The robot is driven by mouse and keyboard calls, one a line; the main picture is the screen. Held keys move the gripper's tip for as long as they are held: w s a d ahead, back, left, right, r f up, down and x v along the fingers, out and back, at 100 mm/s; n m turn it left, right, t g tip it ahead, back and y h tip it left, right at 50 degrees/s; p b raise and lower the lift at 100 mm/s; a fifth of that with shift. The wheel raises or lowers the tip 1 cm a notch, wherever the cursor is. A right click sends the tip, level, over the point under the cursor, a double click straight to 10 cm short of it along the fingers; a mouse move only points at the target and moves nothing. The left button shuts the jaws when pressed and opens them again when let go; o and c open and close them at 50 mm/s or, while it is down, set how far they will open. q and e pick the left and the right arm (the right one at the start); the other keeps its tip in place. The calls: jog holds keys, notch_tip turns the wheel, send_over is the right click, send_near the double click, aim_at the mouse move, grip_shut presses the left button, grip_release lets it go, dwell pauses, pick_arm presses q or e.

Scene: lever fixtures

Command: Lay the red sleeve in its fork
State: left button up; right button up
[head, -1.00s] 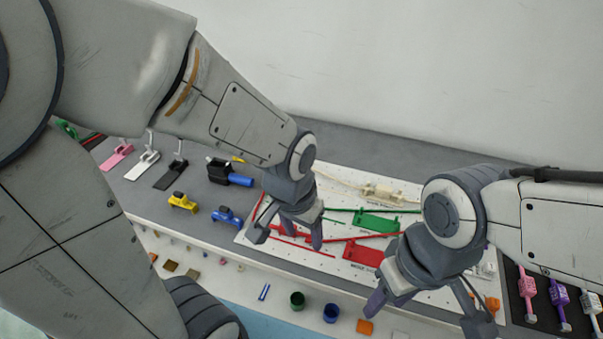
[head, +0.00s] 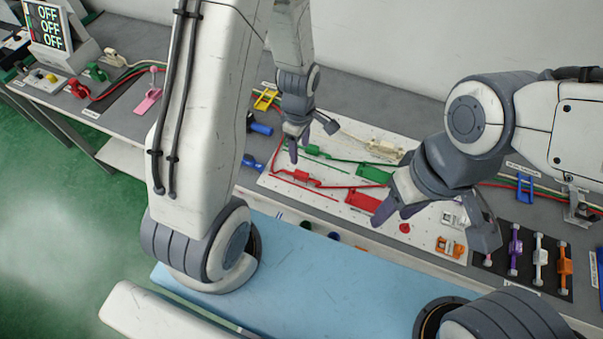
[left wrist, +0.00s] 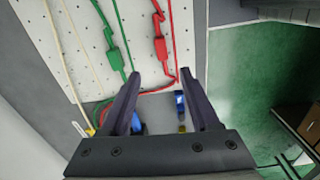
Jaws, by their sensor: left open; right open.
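The red sleeve (head: 302,176) sits on a red cable on the white pegboard; it also shows in the left wrist view (left wrist: 161,47). A red block (head: 362,201), which may be its fork, stands to its right on the board; its details are too small to tell. My left gripper (head: 299,148) is open and empty above the board, up and left of the sleeve in the head view. In the left wrist view its fingers (left wrist: 161,76) are apart, with red cable beyond them. My right gripper (head: 396,212) is open near the red block, partly covering the board.
A green sleeve (head: 313,150) and green block (head: 375,175) share the pegboard (head: 280,186). Blue clamps (head: 260,128) lie to the left. A dark rack of coloured levers (head: 514,250) stands at the right. A screen reading OFF (head: 48,28) is far left.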

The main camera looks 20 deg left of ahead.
pick_arm(q)
jog(key=n, duration=0.1)
send_over(301, 173)
notch_tip(301, 173, down, 6)
jog(key=shift+a+p, duration=0.1)
jog(key=shift+p, duration=0.25)
jog(key=shift+f+p, duration=0.8)
jog(key=shift+f, duration=2)
grip_shut()
